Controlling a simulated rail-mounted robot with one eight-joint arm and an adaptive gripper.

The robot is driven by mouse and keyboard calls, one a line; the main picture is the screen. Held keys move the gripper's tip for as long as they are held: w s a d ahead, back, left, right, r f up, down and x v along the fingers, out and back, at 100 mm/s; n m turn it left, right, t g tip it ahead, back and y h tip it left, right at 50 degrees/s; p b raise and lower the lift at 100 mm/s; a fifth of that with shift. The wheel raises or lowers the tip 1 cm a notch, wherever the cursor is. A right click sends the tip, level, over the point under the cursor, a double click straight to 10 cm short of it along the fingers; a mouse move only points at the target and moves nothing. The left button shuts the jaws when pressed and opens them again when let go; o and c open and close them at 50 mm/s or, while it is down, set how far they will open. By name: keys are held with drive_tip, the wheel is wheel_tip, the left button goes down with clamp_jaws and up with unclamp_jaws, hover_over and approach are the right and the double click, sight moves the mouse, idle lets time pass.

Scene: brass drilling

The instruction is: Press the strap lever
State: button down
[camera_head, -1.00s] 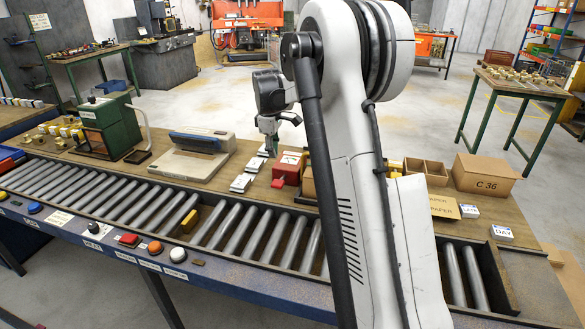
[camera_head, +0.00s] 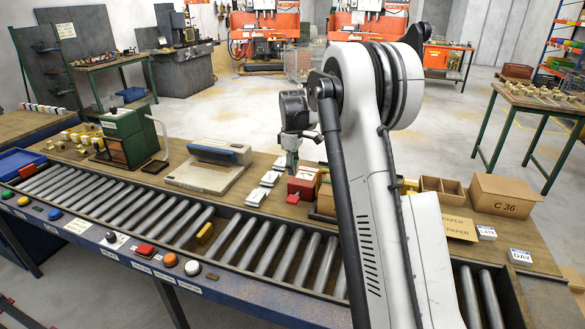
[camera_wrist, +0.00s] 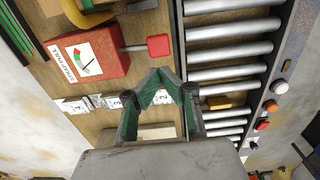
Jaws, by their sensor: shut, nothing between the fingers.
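The red strap box (camera_wrist: 90,58) has a dial label on top and a short rod ending in a red lever paddle (camera_wrist: 158,45). In the head view the red box (camera_head: 303,183) stands on the bench behind the rollers, and its lever (camera_head: 293,198) points to the front. My gripper (camera_wrist: 158,76) is shut and empty, its green fingers meeting close to the paddle in the wrist picture. In the head view my gripper (camera_head: 291,168) hangs just left of the box, partly overlapping it. I cannot tell whether it touches the lever.
White numbered cards (camera_head: 264,187) lie left of the box. A roller conveyor (camera_head: 240,240) runs along the front, with a yellow block (camera_head: 205,232) on it. Coloured buttons (camera_head: 169,260) line the front rail. A carton (camera_head: 505,194) stands right of my arm.

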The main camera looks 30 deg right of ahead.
sight(291, 200)
wheel_tip(291, 200, down, 10)
drive_tip(key=shift+f, duration=0.15)
idle(0.3)
drive_tip(key=f+b, duration=0.1)
drive_tip(key=f+t+h+b, duration=0.1)
drive_tip(key=a+f+b, duration=0.1)
drive_tip(key=shift+s+t+h+b, duration=0.3)
drive_tip(key=shift+s+h+b, duration=0.05)
drive_tip(key=shift+s+h, duration=0.05)
drive_tip(key=shift+f+b, duration=0.45)
drive_tip(key=shift+b, duration=0.2)
drive_tip(key=shift+s, duration=0.1)
drive_tip(key=a+p+v, duration=0.1)
drive_tip(key=v, duration=1.3)
drive_tip(key=shift+s+p, duration=0.3)
drive_tip(key=shift+s, duration=0.15)
drive_tip(key=shift+w+d, duration=0.1)
drive_tip(key=shift+d, duration=0.05)
